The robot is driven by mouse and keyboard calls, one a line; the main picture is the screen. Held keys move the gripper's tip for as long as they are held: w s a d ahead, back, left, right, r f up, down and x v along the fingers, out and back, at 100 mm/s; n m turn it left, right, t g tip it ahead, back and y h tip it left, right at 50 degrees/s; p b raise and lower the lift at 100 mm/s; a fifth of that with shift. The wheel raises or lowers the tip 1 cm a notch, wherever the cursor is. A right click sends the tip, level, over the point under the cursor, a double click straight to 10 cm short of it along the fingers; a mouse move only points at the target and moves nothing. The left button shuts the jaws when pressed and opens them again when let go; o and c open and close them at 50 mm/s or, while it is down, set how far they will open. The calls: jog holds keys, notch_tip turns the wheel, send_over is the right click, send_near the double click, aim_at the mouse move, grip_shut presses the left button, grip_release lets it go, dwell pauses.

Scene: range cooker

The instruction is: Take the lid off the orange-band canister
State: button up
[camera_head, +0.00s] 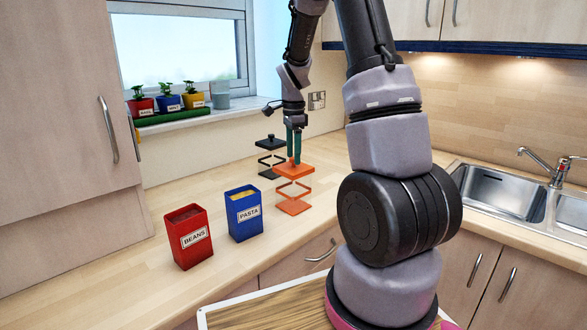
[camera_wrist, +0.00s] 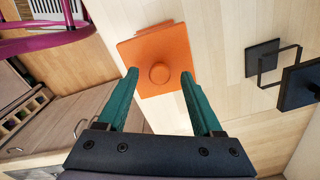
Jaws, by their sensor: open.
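The orange-band canister stands on the wooden counter, with clear walls, an orange band (camera_head: 292,190) and an orange base. Its square orange lid (camera_head: 293,171) is on top, and the lid with its round knob (camera_wrist: 160,73) shows in the wrist view. My gripper (camera_head: 294,157) points down over the lid, its green fingers apart. In the wrist view the fingertips of my gripper (camera_wrist: 159,75) lie on either side of the knob, with gaps visible. I cannot tell exactly how far down the knob they reach.
A similar black-band canister (camera_head: 271,143) stands just behind, near the wall; its black lid (camera_wrist: 301,86) shows at right in the wrist view. A blue PASTA box (camera_head: 243,216) and a red BEANS box (camera_head: 190,240) stand to the left. A sink (camera_head: 500,190) is at right.

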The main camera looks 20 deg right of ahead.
jog(key=shift+f, duration=0.4)
grip_shut()
